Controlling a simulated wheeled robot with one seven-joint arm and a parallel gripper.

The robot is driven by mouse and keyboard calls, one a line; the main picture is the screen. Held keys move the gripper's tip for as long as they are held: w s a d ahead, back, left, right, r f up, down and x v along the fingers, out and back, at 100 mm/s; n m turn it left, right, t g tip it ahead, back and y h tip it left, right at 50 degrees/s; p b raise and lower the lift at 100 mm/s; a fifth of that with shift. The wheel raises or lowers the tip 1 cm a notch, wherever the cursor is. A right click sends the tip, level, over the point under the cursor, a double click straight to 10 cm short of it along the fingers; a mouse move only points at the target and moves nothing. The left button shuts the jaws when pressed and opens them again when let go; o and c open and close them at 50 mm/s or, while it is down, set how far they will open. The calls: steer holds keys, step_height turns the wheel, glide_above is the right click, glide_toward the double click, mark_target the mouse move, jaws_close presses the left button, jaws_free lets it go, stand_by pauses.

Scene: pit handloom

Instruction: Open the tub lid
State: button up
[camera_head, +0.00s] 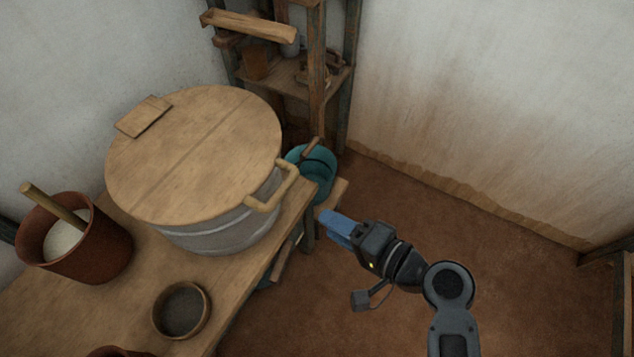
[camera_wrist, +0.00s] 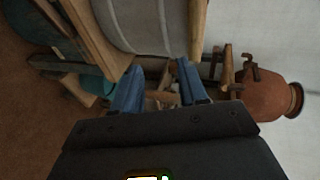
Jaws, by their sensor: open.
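The tub lid (camera_head: 195,150) is a round wooden plank disc lying flat and closed on the grey metal tub (camera_head: 215,233). A wooden handle (camera_head: 272,190) stands at the lid's front right edge, and a small wooden piece (camera_head: 144,117) sits at its back left. My gripper (camera_head: 338,226), with blue fingers, is to the right of the tub, out past the table edge and apart from the handle. In the wrist view my gripper (camera_wrist: 157,85) is open with nothing between its fingers; the tub's side (camera_wrist: 140,25) shows beyond them at the top.
The tub stands on a wooden table (camera_head: 150,270) with a brown pot (camera_head: 105,250) holding white contents and a stick, and a small bowl (camera_head: 198,318). A teal bucket (camera_head: 322,165) and a wooden shelf (camera_head: 300,75) are behind. The floor (camera_head: 440,215) at right is clear.

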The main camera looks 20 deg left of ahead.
steer(key=n+g+y, duration=0.1)
steer(key=g+y, duration=0.1)
glide_toward(284, 185)
steer(key=a+f, duration=0.1)
steer(key=a, duration=0.1)
steer(key=x, duration=0.8)
steer(key=shift+f, duration=0.2)
jaws_close()
